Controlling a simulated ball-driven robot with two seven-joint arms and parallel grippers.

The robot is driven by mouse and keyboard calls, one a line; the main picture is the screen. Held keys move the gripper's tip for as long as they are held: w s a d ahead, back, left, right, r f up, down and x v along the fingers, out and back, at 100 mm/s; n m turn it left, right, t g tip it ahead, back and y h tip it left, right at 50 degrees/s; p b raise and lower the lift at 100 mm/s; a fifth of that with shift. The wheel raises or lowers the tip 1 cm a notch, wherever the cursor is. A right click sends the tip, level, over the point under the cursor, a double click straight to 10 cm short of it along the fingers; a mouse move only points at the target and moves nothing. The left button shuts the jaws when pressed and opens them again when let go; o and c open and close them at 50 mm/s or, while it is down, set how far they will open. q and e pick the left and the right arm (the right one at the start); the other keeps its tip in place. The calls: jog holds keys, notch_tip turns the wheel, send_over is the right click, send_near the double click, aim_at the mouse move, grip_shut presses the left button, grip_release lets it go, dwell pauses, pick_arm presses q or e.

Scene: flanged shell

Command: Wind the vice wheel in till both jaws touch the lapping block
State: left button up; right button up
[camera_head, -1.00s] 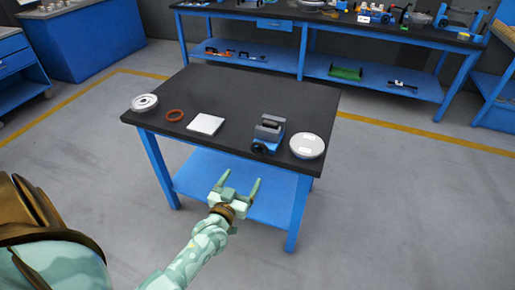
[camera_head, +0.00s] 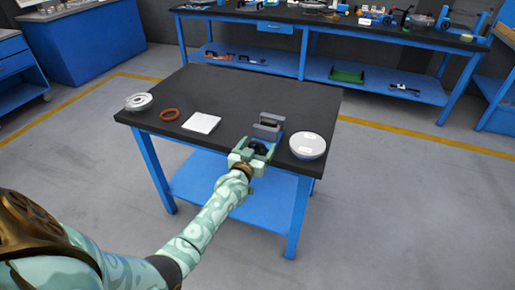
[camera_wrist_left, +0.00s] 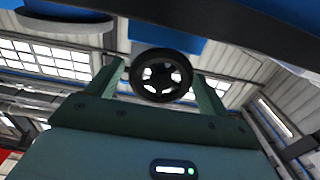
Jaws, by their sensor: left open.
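The vice (camera_head: 269,120) stands near the front right edge of the black table, with grey jaws and a blue base. A dark piece shows between the jaws, likely the lapping block, but at this size I cannot tell whether both jaws touch it. The black vice wheel (camera_wrist_left: 161,76) faces the left wrist view and is partly hidden in the head view. My left gripper (camera_head: 254,149) is open at the front of the vice, with one finger on each side of the wheel; whether they touch it I cannot tell.
A round white-topped thing (camera_head: 307,145) stands close right of the vice. The back of the table (camera_head: 235,88) is clear.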

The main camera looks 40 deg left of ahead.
pick_arm(q)
jog(key=c, duration=0.9)
jog(key=shift+n+p, duration=0.35)
jog(key=shift+n, duration=0.35)
jog(key=shift+c, duration=0.2)
jog(key=o, duration=0.9)
jog(key=shift+o, duration=0.2)
pick_arm(e)
jog(key=shift+w+r, duration=0.1)
jog(key=shift+r, duration=0.2)
pick_arm(q)
jog(key=shift+s, duration=0.1)
jog(key=p+v, duration=0.5)
jog(key=v, duration=1.1)
pick_arm(e)
jog(key=shift+t, duration=0.3)
jog(key=shift+w+r, duration=0.3)
jog(key=shift+r, duration=0.55)
jog(key=shift+w+r, duration=0.25)
jog(key=shift+r, duration=0.55)
jog(key=shift+w+r, duration=0.3)
jog(key=shift+r, duration=0.55)
pick_arm(q)
jog(key=shift+s+f, duration=0.1)
jog(key=shift+s, duration=0.05)
